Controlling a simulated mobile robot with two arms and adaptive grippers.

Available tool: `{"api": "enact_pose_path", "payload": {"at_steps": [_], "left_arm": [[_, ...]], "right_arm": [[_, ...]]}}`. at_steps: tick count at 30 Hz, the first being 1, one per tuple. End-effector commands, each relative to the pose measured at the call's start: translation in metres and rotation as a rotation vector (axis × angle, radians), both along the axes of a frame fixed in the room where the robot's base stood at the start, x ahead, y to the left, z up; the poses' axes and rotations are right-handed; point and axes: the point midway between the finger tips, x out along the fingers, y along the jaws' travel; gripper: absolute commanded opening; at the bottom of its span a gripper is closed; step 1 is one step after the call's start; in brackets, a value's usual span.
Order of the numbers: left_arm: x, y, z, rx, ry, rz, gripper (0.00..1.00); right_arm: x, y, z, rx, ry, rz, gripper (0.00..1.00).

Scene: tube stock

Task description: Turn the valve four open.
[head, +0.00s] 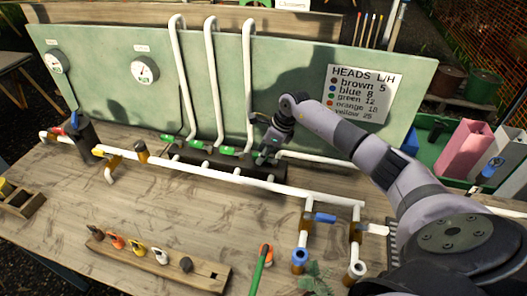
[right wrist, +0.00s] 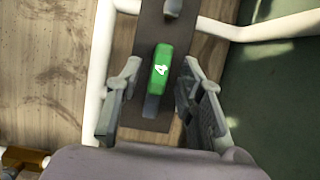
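The valve four handle (right wrist: 161,70) is a green lever marked with a white 4 in the right wrist view. It lies lengthwise over a dark bar (right wrist: 140,122), with a grey part at its lower end. My right gripper (right wrist: 160,98) is open, one finger on each side of the lever, with a visible gap on both sides. In the head view my right gripper (head: 270,150) reaches down to the right end of the dark manifold (head: 205,166) and largely hides valve four. Several other green valve levers (head: 197,150) stand to its left. My left gripper is not in view.
White pipes (head: 215,80) rise up the green panel (head: 100,75) behind the manifold, and a white pipe (head: 230,178) runs in front. A blue-handled valve (head: 324,217) and a wooden block with colored pieces (head: 205,274) are nearer.

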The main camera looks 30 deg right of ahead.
Motion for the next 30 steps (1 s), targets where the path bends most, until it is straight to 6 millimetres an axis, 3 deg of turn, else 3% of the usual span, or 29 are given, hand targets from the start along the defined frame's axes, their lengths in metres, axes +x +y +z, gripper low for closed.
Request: {"api": "enact_pose_path", "payload": {"at_steps": [6, 21, 30], "left_arm": [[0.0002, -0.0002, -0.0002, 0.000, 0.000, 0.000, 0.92], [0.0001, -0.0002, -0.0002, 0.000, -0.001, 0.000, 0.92], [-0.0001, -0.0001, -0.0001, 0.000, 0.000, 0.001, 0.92]], "right_arm": [[0.0000, 0.0000, -0.0002, 0.000, 0.000, 0.000, 0.34], [0.0000, -0.0004, 0.0005, -0.001, -0.001, 0.000, 0.00], [0.0001, -0.0004, 0.0007, -0.001, -0.001, 0.000, 0.00]]}}
